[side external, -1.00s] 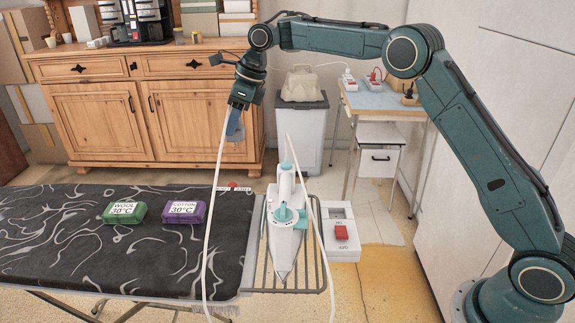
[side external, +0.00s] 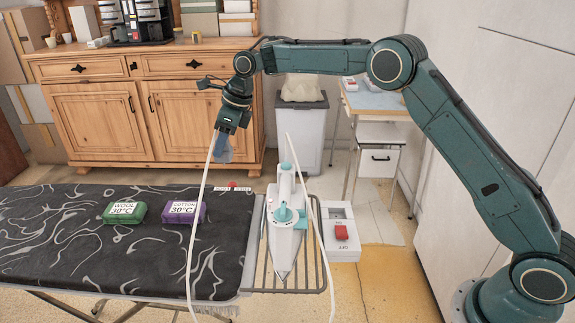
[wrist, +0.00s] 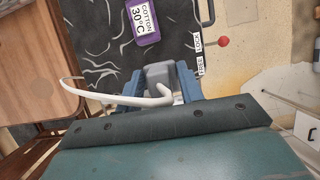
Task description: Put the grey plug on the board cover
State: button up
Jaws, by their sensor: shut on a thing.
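The grey plug (wrist: 160,76) is held between the blue fingers of my gripper (wrist: 158,82) in the wrist view. Its white cord curls out toward the left there. In the side external view my gripper (side external: 222,146) points down above the far edge of the ironing board cover (side external: 110,235), which is black with white swirls. The white cord (side external: 202,215) hangs from it down across the cover. The plug is mostly hidden by the fingers in the side view. The gripper is above the cover, not touching it.
A green WOOL block (side external: 125,212) and a purple COTTON block (side external: 185,211) lie on the cover. The iron (side external: 285,225) rests on a wire rack to the right, beside a red switch (side external: 341,232). A small red-knobbed lever (side external: 233,187) is at the board's far edge. The cover's left part is clear.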

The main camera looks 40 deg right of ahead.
notch_tip(320, 180, down, 11)
jog(key=shift+r, duration=0.2)
jog(key=shift+f, duration=0.1)
jog(key=shift+f, duration=2.05)
jog(key=shift+f, duration=0.1)
jog(key=o, duration=1)
